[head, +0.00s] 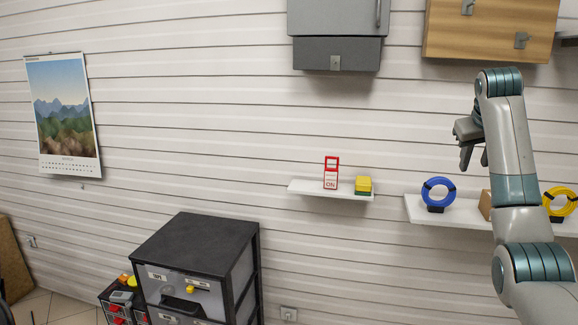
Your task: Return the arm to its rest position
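My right arm (510,150) comes in from the lower right and rises in front of the right-hand shelf, bent at the top. Its gripper (475,160) hangs at the upper right with the fingers pointing down. The two fingers stand apart with a gap between them, and nothing shows in it. In the picture the gripper is above the blue hose coil (438,192) and apart from it. My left arm and gripper are not in view.
The white shelf (418,214) also bears a yellow coil (562,201) and a brown block (485,205), partly hidden by my arm. A small shelf (302,187) holds a red-and-white sign (331,173) and yellow-green blocks (363,185). Cabinets hang above; a black drawer unit (200,243) stands lower left.

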